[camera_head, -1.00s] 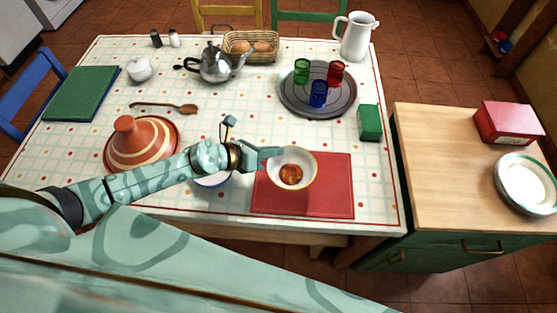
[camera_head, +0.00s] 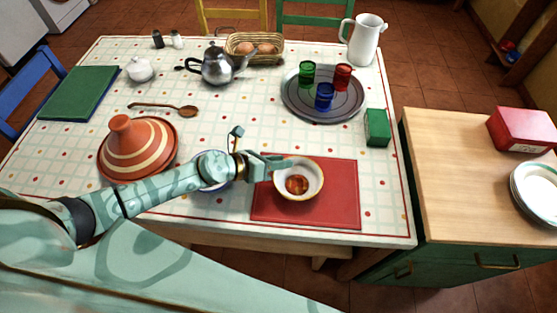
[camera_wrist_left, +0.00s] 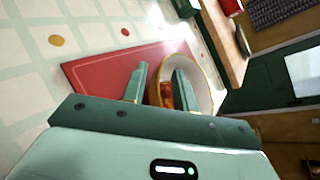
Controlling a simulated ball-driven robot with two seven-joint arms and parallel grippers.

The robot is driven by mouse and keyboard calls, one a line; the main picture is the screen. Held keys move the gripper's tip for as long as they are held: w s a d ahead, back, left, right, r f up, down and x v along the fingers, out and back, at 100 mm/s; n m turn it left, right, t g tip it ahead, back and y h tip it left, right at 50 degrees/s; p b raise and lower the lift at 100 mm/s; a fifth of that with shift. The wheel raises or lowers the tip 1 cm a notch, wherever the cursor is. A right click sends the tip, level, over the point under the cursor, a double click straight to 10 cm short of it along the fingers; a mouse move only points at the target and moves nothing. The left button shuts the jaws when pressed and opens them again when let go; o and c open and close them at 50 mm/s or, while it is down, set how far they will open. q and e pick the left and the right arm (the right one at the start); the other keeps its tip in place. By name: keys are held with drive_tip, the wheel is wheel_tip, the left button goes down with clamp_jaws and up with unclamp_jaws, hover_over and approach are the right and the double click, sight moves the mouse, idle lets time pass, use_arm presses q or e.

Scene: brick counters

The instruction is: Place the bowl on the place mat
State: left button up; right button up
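The white bowl (camera_head: 313,178) with a yellowish rim holds orange-brown food. It sits upright over the red place mat (camera_head: 335,210), within its outline in the head view. My left gripper (camera_head: 281,163) reaches in from the left at the bowl's rim. In the left wrist view its two fingers (camera_wrist_left: 161,75) stand apart, one outside and one inside the wall of the bowl (camera_wrist_left: 203,82). A gap shows between the fingers, with food visible there. The mat (camera_wrist_left: 95,75) shows beyond. Whether the bowl's base touches the mat is hidden. My right gripper is not seen.
A blue-rimmed dish (camera_head: 212,184) is partly hidden under my forearm. A round tray (camera_head: 300,108) with three coloured glasses and a green box (camera_head: 377,128) stand behind the mat. A wooden counter (camera_head: 450,185) is at right.

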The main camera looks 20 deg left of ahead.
use_arm(q)
drive_tip(key=shift+r, duration=0.2)
drive_tip(key=v, duration=1.2)
drive_tip(key=shift+f, duration=0.1)
drive_tip(key=shift+a, duration=0.1)
